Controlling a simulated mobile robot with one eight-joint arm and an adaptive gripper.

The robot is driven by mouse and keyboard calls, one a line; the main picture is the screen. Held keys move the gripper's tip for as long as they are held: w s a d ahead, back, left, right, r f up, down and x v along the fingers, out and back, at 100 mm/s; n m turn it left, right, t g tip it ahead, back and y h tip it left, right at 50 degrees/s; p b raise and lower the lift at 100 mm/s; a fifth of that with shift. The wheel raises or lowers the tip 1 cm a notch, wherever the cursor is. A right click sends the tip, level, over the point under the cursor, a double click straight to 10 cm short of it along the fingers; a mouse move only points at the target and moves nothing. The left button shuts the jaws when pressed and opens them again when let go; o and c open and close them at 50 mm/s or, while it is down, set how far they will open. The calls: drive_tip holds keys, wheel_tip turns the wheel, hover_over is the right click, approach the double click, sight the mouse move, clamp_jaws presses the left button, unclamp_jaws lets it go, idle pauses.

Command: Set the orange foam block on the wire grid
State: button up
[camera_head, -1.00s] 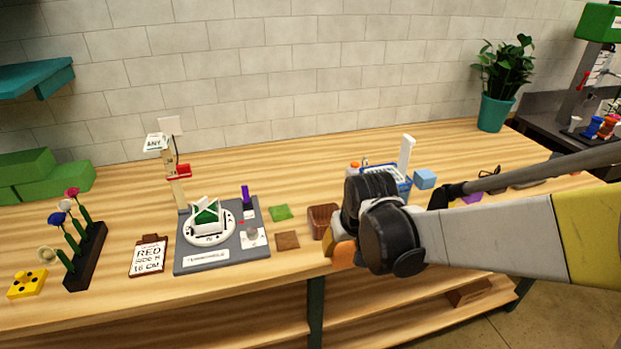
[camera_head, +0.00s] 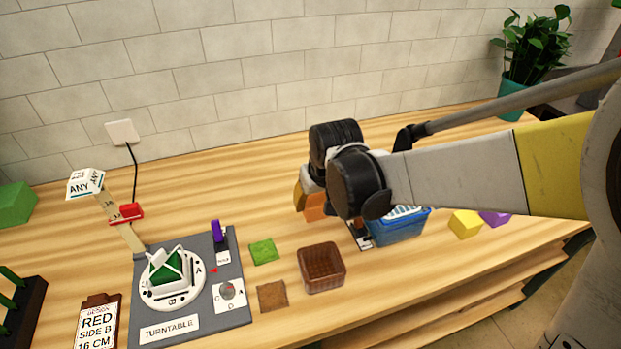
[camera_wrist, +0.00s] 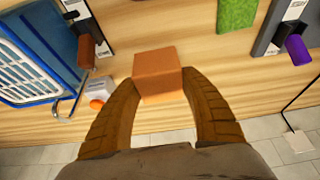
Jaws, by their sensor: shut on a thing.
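The orange foam block (camera_wrist: 158,70) sits between the fingertips of my gripper (camera_wrist: 160,86) in the wrist view. My gripper is shut on it and holds it above the wooden table. In the head view the orange block (camera_head: 315,208) shows only partly beside my gripper (camera_head: 305,203), behind my wrist. The white wire grid (camera_wrist: 22,77) lies on a blue container at the left of the wrist view, apart from the block. In the head view the grid (camera_head: 402,212) tops the blue container (camera_head: 398,232), right of my gripper and partly hidden by my arm.
A brown open box (camera_head: 321,268), a green square (camera_head: 263,251) and a brown square (camera_head: 272,295) lie left of the container. The turntable board (camera_head: 222,302) is farther left. Yellow (camera_head: 465,224) and purple (camera_head: 495,217) blocks lie right. Table behind my gripper looks clear.

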drive_tip(key=shift+f+b, duration=1)
drive_tip(key=shift+f, duration=2)
drive_tip(key=shift+f, duration=0.25)
drive_tip(key=o, duration=0.7)
drive_tip(key=shift+o, duration=0.2)
drive_tip(key=shift+r, duration=0.1)
drive_tip(key=shift+r, duration=0.1)
